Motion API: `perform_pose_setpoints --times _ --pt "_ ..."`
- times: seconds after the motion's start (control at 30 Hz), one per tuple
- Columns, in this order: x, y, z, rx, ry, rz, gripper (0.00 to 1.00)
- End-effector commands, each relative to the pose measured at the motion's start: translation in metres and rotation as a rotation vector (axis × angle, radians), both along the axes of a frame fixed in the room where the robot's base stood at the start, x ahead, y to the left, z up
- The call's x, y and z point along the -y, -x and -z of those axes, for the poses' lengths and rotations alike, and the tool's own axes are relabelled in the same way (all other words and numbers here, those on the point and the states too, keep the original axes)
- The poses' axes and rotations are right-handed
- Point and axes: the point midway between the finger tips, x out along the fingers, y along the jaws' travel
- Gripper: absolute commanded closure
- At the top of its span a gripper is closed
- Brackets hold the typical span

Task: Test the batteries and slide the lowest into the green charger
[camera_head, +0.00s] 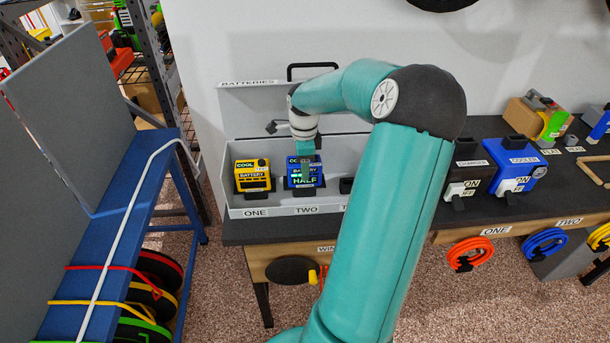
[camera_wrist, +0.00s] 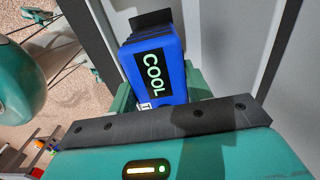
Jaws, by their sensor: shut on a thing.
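A blue battery (camera_head: 303,181) marked COOL and HALF sits in slot TWO of the grey BATTERIES case (camera_head: 270,211). In the wrist view the blue battery (camera_wrist: 155,70) lies between my green fingers, with its COOL label showing. My gripper (camera_head: 305,151) is shut on its upper part. A yellow battery (camera_head: 252,185) marked COOL stands in slot ONE to the left. My arm hides much of the case right of slot TWO. A black unit labelled CHARGER (camera_head: 465,177) stands to the right. I cannot make out a green charger for certain.
A blue COOLER unit (camera_head: 518,172) stands beside the charger. A wooden and green item (camera_head: 552,125) is farther right on the dark bench (camera_head: 565,190). Coiled orange (camera_head: 470,254) and blue (camera_head: 543,242) cables hang in front. A blue rack (camera_head: 120,215) stands left, across a floor gap.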

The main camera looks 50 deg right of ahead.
Motion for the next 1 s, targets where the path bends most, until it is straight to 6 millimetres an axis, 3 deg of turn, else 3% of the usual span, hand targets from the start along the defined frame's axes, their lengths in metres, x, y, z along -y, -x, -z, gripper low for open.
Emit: perform_pose_setpoints --times 1.0 --pt "0.000 0.000 -0.022 0.001 0.002 0.001 0.92"
